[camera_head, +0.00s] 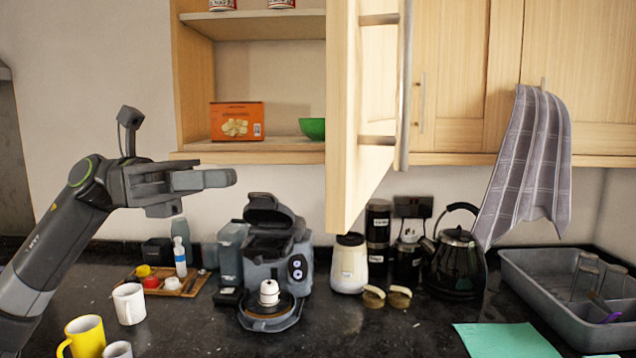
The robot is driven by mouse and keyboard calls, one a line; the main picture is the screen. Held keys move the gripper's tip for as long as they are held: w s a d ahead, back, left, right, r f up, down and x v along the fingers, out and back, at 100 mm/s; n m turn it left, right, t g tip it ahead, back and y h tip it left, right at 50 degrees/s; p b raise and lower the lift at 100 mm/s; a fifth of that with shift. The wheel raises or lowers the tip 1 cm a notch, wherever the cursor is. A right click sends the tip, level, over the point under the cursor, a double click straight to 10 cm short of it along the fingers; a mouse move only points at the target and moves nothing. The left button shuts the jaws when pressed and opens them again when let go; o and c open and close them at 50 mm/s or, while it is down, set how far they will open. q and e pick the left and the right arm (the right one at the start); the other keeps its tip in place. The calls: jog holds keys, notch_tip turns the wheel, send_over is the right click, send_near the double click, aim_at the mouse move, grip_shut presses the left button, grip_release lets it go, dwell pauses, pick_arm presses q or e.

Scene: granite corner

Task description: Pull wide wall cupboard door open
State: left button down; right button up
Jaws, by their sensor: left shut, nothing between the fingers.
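The wide wall cupboard door (345,120) stands swung well out from the cupboard, its edge toward me. Its long bar handle (405,90) is on the face turned to the right. The open cupboard (190,90) shows shelves with an orange box (237,121), a green bowl (312,128) and cans at the top. My left gripper (233,178) is shut and empty, below and left of the cupboard's bottom edge, apart from the door and handle. My right gripper is not in view.
Below on the dark counter (380,335) stand a coffee machine (275,255), a cream canister (349,264), a black kettle (456,258), mugs (129,303) and a grey basin (560,300). A towel (530,160) hangs from the right-hand cupboards.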

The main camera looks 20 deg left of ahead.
pick_arm(q)
jog(key=s+d+m+y+p, duration=0.1)
jog(key=d+p, duration=0.6)
jog(key=d, duration=0.6)
jog(key=shift+d+r, duration=0.2)
jog(key=shift+r, duration=0.1)
